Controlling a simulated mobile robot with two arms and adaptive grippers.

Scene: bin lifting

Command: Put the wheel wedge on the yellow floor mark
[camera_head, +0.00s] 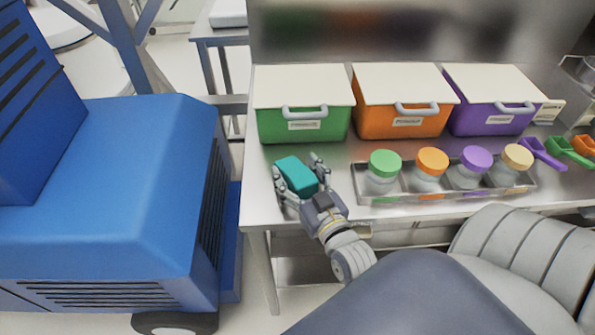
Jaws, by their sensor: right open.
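A teal block (294,172), which appears to be the wheel wedge, is at the left end of the metal table (256,212). My right gripper (298,180) is open, with one finger on each side of the block. I cannot tell whether the fingers touch it or whether the block rests on the table top. My left gripper is not in view. No yellow floor mark shows in this view.
Green (300,122), orange (385,122) and purple (490,118) lidded bins line the table's back. A tray (440,197) of several jars stands right of my gripper. Scoops (545,152) lie farther right. A large blue wheeled machine (110,190) stands left, near the table.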

